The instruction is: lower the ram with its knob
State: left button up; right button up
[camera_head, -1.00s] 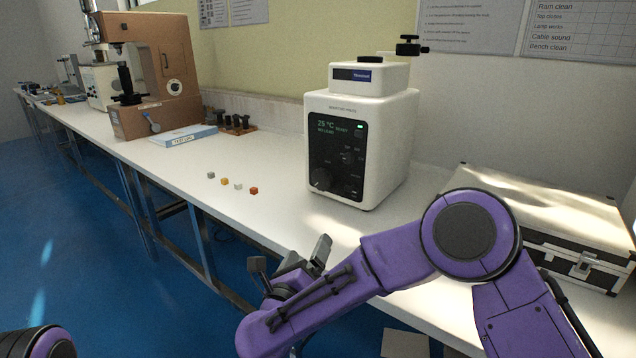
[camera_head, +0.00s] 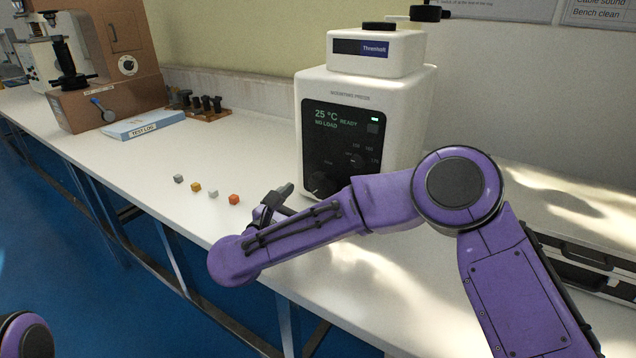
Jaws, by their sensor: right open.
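The white mounting press (camera_head: 415,110) stands on the bench at centre right. Its dark front panel (camera_head: 343,120) reads 25 °C, NO LOAD and READY. A large dark round knob (camera_head: 318,183) sits at the panel's lower left, partly behind my right forearm. A smaller knob (camera_head: 357,161) is higher on the panel. A black arm with a knob (camera_head: 430,13) tops the press. No ram is visible. My right gripper (camera_head: 277,199) is open and empty, just left of the panel's lower corner, apart from the large knob; my forearm partly hides it. My left gripper is out of view.
A black-edged case (camera_head: 585,262) is at right.

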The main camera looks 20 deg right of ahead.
aim_at(320, 187)
jog(key=x, duration=0.6)
jog(key=shift+w+d+f, duration=0.2)
jog(key=shift+w+d, duration=0.1)
jog(key=c, duration=1)
jog(key=shift+n, duration=0.3)
jog(key=n, duration=0.2)
jog(key=shift+r+n+p, duration=0.15)
jog(key=shift+n+p, duration=0.15)
jog(key=shift+p, duration=0.1)
jog(key=shift+n+p, duration=0.5)
jog(key=shift+n, duration=1.4)
